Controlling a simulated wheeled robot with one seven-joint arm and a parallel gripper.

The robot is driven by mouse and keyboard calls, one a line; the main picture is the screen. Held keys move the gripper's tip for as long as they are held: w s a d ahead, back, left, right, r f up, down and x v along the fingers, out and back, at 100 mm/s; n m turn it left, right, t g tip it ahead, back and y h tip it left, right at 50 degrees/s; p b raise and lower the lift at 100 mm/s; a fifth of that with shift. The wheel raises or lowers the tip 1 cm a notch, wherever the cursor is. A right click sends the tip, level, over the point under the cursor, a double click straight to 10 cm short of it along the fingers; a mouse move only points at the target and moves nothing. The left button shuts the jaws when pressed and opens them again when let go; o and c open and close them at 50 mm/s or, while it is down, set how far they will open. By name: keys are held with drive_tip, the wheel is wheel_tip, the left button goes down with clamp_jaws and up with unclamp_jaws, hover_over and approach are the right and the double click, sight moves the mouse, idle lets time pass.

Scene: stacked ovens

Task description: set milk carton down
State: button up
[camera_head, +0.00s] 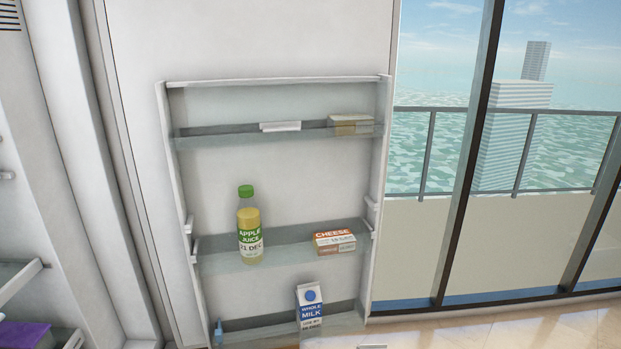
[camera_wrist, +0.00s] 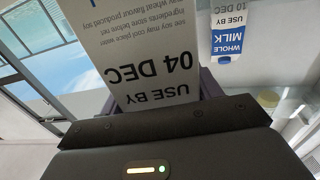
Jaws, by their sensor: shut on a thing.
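My gripper (camera_wrist: 158,95) is shut on a white carton (camera_wrist: 145,50) printed "USE BY 04 DEC", seen upside down and close up in the wrist view. The wrist view shows only part of this carton, and its base and what is under it cannot be made out. Another carton, blue and white and marked "WHOLE MILK, USE BY 10 DEC" (camera_wrist: 228,35), appears inverted at the upper right, apart from my gripper. In the head view a whole milk carton (camera_head: 310,306) stands in the lowest door shelf. My gripper is not in the head view.
The open fridge door has a middle shelf (camera_head: 285,251) with an apple juice bottle (camera_head: 249,228) and a cheese box (camera_head: 333,242). The top shelf holds a pale box (camera_head: 350,124). A purple item (camera_head: 24,335) lies at the lower left. Large windows (camera_head: 450,150) stand right.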

drive_tip(key=s+f, duration=0.4)
drive_tip(key=shift+f, duration=0.3)
drive_tip(key=shift+w, duration=0.1)
drive_tip(key=shift+a, duration=0.15)
idle(0.4)
